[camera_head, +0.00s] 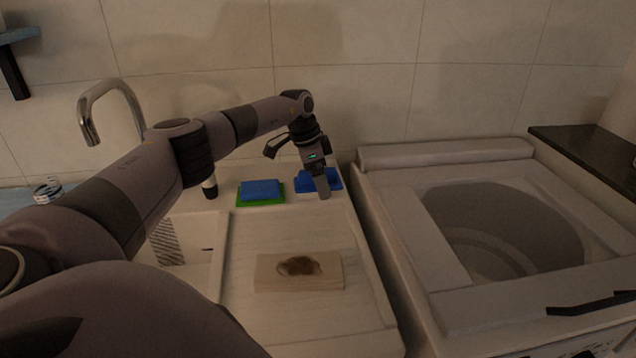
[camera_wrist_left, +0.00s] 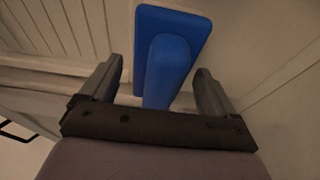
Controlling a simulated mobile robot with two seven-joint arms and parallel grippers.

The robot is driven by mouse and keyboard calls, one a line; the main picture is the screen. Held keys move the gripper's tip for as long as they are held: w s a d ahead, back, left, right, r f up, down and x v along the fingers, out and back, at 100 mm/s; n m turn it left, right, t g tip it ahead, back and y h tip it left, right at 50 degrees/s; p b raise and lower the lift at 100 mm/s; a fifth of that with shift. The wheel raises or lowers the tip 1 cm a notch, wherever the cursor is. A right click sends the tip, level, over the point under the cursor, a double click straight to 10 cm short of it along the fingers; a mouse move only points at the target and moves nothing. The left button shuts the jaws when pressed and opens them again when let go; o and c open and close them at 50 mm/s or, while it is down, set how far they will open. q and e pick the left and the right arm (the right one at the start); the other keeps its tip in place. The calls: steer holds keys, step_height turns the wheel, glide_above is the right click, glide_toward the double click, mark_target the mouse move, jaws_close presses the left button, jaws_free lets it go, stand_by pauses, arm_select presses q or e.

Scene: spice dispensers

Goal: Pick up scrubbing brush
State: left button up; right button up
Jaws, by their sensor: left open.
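The blue scrubbing brush (camera_head: 333,183) lies at the back right of the drainboard, near the tiled wall. My left gripper (camera_head: 323,188) is over it and hides part of it. In the left wrist view the brush (camera_wrist_left: 172,55) shows a flat blue base with a raised handle. There the left gripper (camera_wrist_left: 160,85) is open, with one finger on each side of the handle's near end. I cannot tell whether the fingers touch it. My right gripper is not in view.
A blue and green sponge (camera_head: 261,191) lies left of the brush. A wooden board with a brown stain (camera_head: 299,271) lies on the drainboard (camera_head: 285,232). The faucet (camera_head: 100,103) and sink are at the left. A top-opening washing machine (camera_head: 400,215) stands at the right.

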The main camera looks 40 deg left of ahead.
arm_select(q)
steer(key=shift+f, duration=0.15)
stand_by(0.3)
steer(key=c, duration=1.2)
step_height(320, 180, up, 11)
steer(key=shift+f+b, duration=0.2)
steer(key=shift+b, duration=0.1)
steer(key=o, duration=0.3)
steer(key=shift+c, duration=0.6)
